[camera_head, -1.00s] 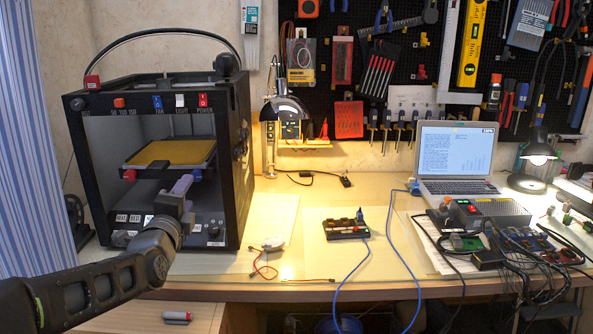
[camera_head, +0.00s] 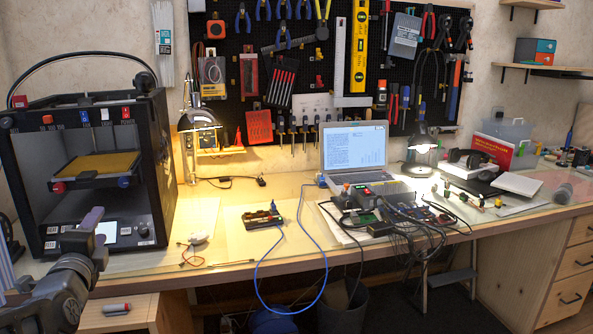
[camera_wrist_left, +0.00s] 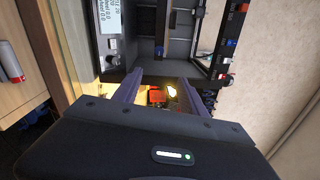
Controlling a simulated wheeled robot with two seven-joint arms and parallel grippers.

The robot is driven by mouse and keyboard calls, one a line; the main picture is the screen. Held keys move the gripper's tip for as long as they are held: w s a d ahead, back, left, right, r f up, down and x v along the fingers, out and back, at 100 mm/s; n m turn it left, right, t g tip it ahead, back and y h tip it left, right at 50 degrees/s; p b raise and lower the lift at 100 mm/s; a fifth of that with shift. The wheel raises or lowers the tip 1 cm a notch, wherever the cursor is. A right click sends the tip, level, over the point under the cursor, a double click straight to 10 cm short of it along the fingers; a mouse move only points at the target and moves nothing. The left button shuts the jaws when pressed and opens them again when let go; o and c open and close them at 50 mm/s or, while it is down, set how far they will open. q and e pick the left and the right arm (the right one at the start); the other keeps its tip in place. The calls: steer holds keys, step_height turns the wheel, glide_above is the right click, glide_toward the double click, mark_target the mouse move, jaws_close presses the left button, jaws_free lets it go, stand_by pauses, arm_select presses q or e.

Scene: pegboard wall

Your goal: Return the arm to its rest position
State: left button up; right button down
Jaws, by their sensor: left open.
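My left arm comes in at the lower left of the head view. Its gripper (camera_head: 92,228) is in front of the lower part of the 3D printer (camera_head: 160,180), over the front edge of the bench. In the left wrist view the two purple fingers (camera_wrist_left: 163,92) stand apart with nothing held between them. Beyond them the printer (camera_wrist_left: 215,50) shows turned on its side, with its screen (camera_wrist_left: 108,18) at the top left. How far the fingers are from the printer front is hard to tell. My right gripper is not in view.
A marker (camera_head: 116,309) lies on a low wooden drawer unit (camera_head: 140,318) below the bench. A pegboard (camera_head: 290,60) of tools hangs behind. The bench front near the printer is mostly clear.

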arm_select(q)
steer(key=w+d+f+n+g+h, duration=0.2)
steer(key=d+f, duration=0.4)
steer(key=f, duration=0.5)
steer(key=w+d+f+n+g+h, duration=0.15)
steer(key=d+f, duration=0.35)
steer(key=f, duration=0.5)
steer(key=s+d+f+n+g+h, duration=0.25)
steer(key=d+f, duration=0.25)
steer(key=f, duration=0.3)
steer(key=s+d+f+n+g+h, duration=0.1)
steer(key=s+d+f+n+g, duration=0.15)
steer(key=d+f, duration=0.45)
steer(key=s+d+f+n+g+h, duration=0.1)
steer(key=s+d+f+n+g, duration=0.2)
steer(key=s+d+f, duration=0.55)
steer(key=s+d+f+n+g+h, duration=0.1)
steer(key=s+d+f+n+g, duration=0.2)
steer(key=s+f, duration=0.55)
steer(key=s+d+f+n+g+h, duration=0.1)
steer(key=s+d+f+n+g, duration=0.25)
steer(key=s, duration=0.85)
step_height(320, 180, up, 18)
steer(key=w+d+t+p, duration=0.1)
steer(key=p, duration=1.7)
steer(key=shift+r+t+p, duration=0.2)
steer(key=shift+t+p, duration=0.1)
steer(key=shift+p, duration=0.1)
steer(key=shift+w+d, duration=0.1)
